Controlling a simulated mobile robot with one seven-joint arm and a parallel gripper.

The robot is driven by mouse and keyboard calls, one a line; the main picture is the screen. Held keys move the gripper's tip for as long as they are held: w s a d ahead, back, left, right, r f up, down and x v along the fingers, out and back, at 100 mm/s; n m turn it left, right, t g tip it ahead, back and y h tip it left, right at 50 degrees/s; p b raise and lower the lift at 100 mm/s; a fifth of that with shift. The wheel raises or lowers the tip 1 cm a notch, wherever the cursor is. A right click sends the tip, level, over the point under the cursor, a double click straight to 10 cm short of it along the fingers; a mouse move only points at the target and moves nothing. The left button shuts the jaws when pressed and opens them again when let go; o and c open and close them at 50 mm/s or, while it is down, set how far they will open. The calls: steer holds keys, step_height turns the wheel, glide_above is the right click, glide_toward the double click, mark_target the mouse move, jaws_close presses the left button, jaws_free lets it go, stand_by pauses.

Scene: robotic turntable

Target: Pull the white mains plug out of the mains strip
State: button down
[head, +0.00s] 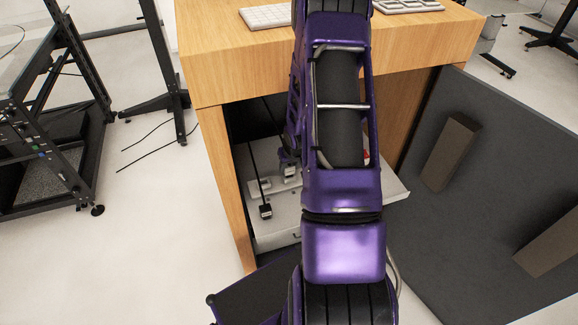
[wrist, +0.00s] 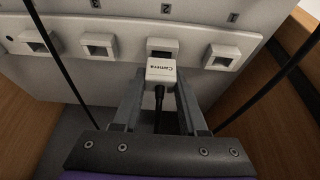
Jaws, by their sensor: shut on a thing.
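The white mains plug (wrist: 161,70), labelled "Camera", is between the fingers of my gripper (wrist: 161,80) in the wrist view. My gripper is shut on it, and a black cable runs back from the plug between the fingers. The mains strip (wrist: 125,30) is a pale bar with a row of numbered sockets. The plug is right in front of one dark socket (wrist: 162,45); whether its pins are still inside cannot be told. In the head view my arm hides much of the area, and a white plug (head: 290,171) shows small beside it.
A black plug (head: 265,210) on a cable shows left of my arm, on or above the pale shelf (head: 275,240). Wooden desk sides stand left and right. Black cables (wrist: 62,62) cross both sides of the wrist view. A dark panel (head: 480,200) stands at right.

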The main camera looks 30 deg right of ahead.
mark_target(289, 165)
steer(key=shift+r+p, duration=1)
steer(key=shift+r, duration=0.5)
steer(key=shift+s, duration=0.1)
